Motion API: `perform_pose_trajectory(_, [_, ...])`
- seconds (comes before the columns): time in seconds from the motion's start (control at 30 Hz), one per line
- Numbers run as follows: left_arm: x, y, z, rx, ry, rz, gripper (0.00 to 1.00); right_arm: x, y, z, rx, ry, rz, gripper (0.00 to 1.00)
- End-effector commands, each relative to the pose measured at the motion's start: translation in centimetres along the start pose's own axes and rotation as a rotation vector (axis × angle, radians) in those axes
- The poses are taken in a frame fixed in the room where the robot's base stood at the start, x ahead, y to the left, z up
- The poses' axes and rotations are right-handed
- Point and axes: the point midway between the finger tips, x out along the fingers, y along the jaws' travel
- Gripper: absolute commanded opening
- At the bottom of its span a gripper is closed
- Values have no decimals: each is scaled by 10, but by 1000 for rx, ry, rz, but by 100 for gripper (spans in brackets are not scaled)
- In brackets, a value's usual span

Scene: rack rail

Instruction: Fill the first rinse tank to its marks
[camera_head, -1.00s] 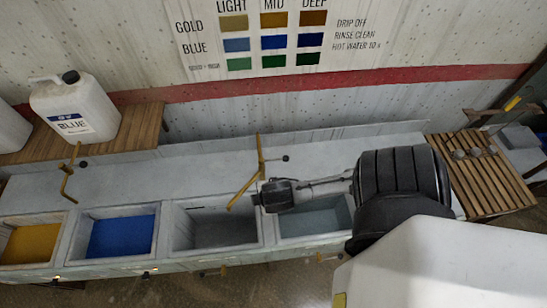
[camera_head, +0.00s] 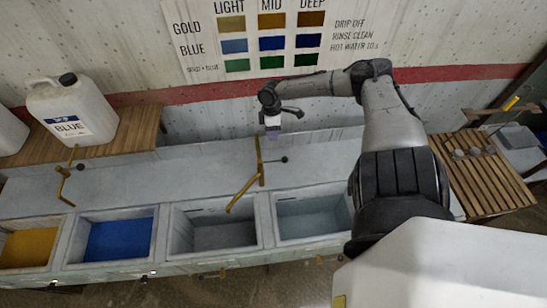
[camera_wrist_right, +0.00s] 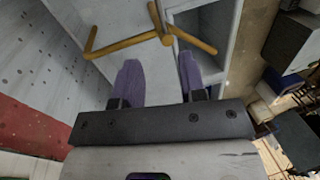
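The third tank from the left (camera_head: 213,237) has grey walls and a dark grey bottom; I cannot make out water or marks in it. The fourth tank (camera_head: 310,217) looks pale blue inside. A brass tap (camera_head: 260,172) stands behind them, its spout end over the third tank's rear left and a black-knobbed lever (camera_head: 283,160) pointing right. My right gripper (camera_head: 272,135) is above and behind the tap, near the wall. In the right wrist view its purple fingers (camera_wrist_right: 160,80) are apart and empty, with the brass tap (camera_wrist_right: 165,35) beyond them. My left gripper is not in view.
A gold tank (camera_head: 27,247) and a blue tank (camera_head: 112,240) stand at left, with another brass tap (camera_head: 65,180) behind. A white BLUE jug (camera_head: 78,108) sits on a wooden shelf (camera_head: 140,132). A slatted rack (camera_head: 485,185) is at right. The counter between taps is clear.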

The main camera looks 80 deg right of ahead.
Motion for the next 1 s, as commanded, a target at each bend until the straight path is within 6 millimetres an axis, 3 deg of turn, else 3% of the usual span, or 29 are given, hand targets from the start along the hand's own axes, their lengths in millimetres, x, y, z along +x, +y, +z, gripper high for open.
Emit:
perform_pose_trajectory(0.23, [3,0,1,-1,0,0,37,17,1,-1,-60,5,4,38])
perform_pose_trajectory(0.7, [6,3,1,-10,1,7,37,100,0,-1,-57,3,3,38])
perform_pose_trajectory(1.0, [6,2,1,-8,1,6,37,132,0,-1,-59,1,3,38])
